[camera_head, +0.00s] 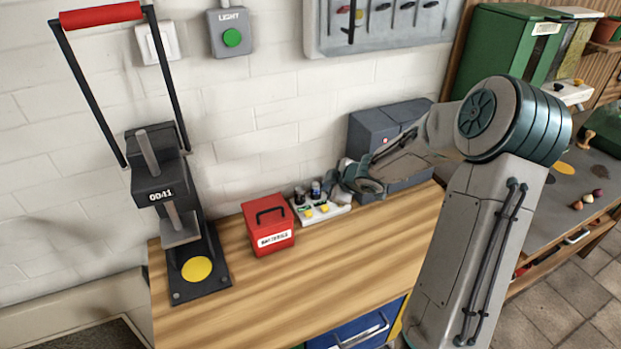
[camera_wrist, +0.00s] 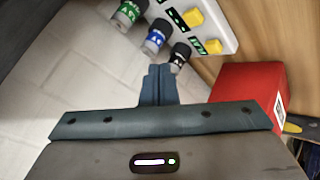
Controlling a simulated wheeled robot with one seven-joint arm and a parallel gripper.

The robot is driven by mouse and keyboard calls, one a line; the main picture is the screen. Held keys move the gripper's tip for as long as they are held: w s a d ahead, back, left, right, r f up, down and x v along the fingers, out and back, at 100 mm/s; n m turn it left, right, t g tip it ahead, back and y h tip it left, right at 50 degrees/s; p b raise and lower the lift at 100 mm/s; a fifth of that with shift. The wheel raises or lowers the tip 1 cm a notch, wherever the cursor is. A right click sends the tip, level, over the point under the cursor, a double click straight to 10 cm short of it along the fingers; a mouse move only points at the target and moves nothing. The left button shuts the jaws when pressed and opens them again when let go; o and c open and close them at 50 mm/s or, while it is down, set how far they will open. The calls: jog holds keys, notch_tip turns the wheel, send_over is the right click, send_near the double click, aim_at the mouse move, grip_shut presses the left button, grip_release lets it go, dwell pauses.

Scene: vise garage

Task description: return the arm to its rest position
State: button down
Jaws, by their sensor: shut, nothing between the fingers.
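My arm reaches from the right of the head view over the wooden bench (camera_head: 330,262). My gripper (camera_head: 343,176) is at the back of the bench, beside a white battery charger (camera_head: 335,211). In the wrist view my gripper (camera_wrist: 158,72) has its fingers together with nothing between them. The charger (camera_wrist: 217,30) shows there with yellow buttons and batteries with green, blue and black bands. The fingertips appear close to the black-banded battery (camera_wrist: 180,55); I cannot tell whether they touch it.
A red box (camera_head: 268,226) with a handle stands left of the charger. A grey case (camera_head: 372,137) stands behind my forearm. A tall black press (camera_head: 160,190) with a red handlebar stands at the bench's left. The front middle of the bench is clear.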

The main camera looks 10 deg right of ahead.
jog(key=shift+r, duration=0.1)
jog(key=s+d+r+m+g+h, duration=0.1)
jog(key=s+r+m+g+h, duration=0.1)
jog(key=s+r+m+h, duration=0.85)
jog(key=s+a+r+m+g+y, duration=0.1)
jog(key=s+a+r+y, duration=0.1)
jog(key=s, duration=0.8)
jog(key=s+a+r+m+g+y, duration=0.1)
jog(key=s+a+y, duration=0.4)
jog(key=s, duration=0.6)
jog(key=shift+s+r+m+g, duration=0.3)
jog(key=shift+r+m, duration=0.25)
jog(key=shift+r, duration=0.35)
jog(key=shift+a, duration=0.15)
